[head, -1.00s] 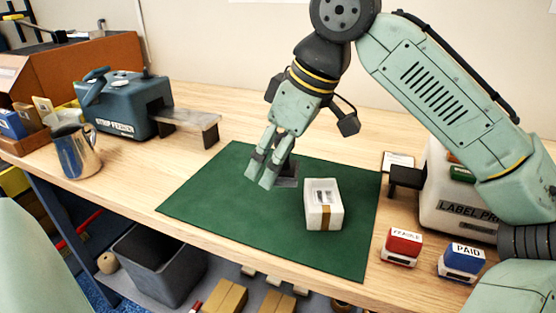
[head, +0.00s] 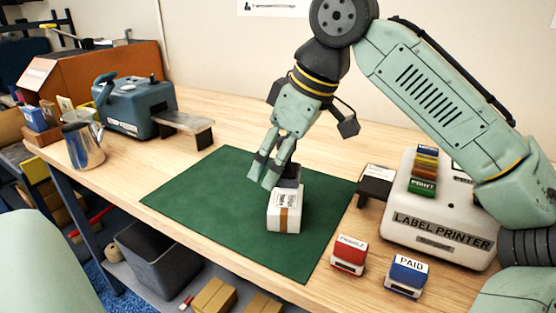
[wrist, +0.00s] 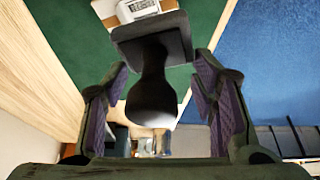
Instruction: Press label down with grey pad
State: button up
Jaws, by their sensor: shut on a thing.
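A small white carton (head: 284,214) with a brown tape strip stands on the green mat (head: 210,200). A white label (head: 285,198) with dark print shows on the carton. My gripper (head: 265,172) is shut on the grey pad (head: 289,176), a dark block held by its handle. In the head view the pad overlaps the carton's far top edge; whether it touches cannot be told. In the wrist view the pad (wrist: 152,40) sits between my gripper's fingers (wrist: 160,100), its dark rounded handle toward the camera. Part of the carton (wrist: 140,10) shows beyond the pad, with printed marks.
A label printer (head: 440,215) stands at the right, with red (head: 349,255) and blue (head: 407,276) stamps in front. A strip feeder (head: 135,108) and metal jug (head: 82,145) stand at the left. The mat's left part is clear.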

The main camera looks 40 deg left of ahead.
aim_at(277, 200)
jog(key=shift+f+b, duration=1.95)
jog(key=shift+b, duration=0.4)
jog(key=shift+f, duration=0.6)
jog(key=shift+f, duration=0.15)
jog(key=shift+w+a+p, duration=0.2)
jog(key=shift+w+p, duration=0.1)
jog(key=shift+p, duration=0.25)
jog(key=shift+w+a, duration=0.2)
jog(key=shift+w, duration=0.05)
